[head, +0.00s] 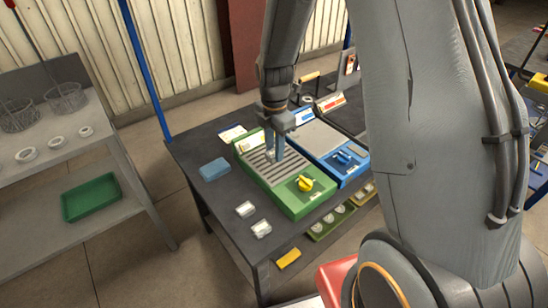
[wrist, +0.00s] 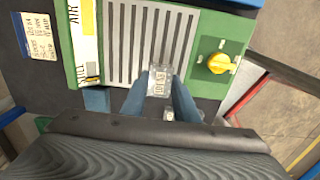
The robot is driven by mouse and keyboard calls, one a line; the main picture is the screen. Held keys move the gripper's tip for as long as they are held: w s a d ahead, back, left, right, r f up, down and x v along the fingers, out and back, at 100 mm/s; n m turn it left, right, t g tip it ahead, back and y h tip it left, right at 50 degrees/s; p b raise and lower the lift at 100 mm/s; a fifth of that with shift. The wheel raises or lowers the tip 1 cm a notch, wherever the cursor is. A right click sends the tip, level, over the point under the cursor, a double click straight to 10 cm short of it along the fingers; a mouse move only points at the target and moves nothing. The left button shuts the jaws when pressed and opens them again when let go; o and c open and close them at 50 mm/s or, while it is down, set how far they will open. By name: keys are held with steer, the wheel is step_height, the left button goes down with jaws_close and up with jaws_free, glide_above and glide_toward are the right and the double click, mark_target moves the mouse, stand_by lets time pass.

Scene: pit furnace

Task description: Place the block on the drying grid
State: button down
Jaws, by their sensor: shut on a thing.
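My gripper (head: 276,154) is over the slotted grid of the green unit. In the wrist view its blue fingers (wrist: 166,92) are shut on a small pale block (wrist: 161,82) with dark lettering on its face. The block overlaps the near edge of the drying grid (wrist: 150,35), a grey plate with dark slots set in the green unit (head: 300,203). In the head view the block is small and partly hidden by the fingers. I cannot tell whether it touches the grid.
Two pale blocks (head: 261,229) (head: 245,209) lie on the dark table left of the green unit. A blue block-like pad (head: 214,169) lies farther back. A yellow knob (head: 305,183) rises from the green unit. A blue unit (head: 333,152) stands close on the right.

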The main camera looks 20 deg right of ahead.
mark_target(274, 169)
steer(key=shift+f+p, duration=0.4)
steer(key=shift+f, duration=1.95)
steer(key=shift+f, duration=0.1)
steer(key=c, duration=1.4)
jaws_free()
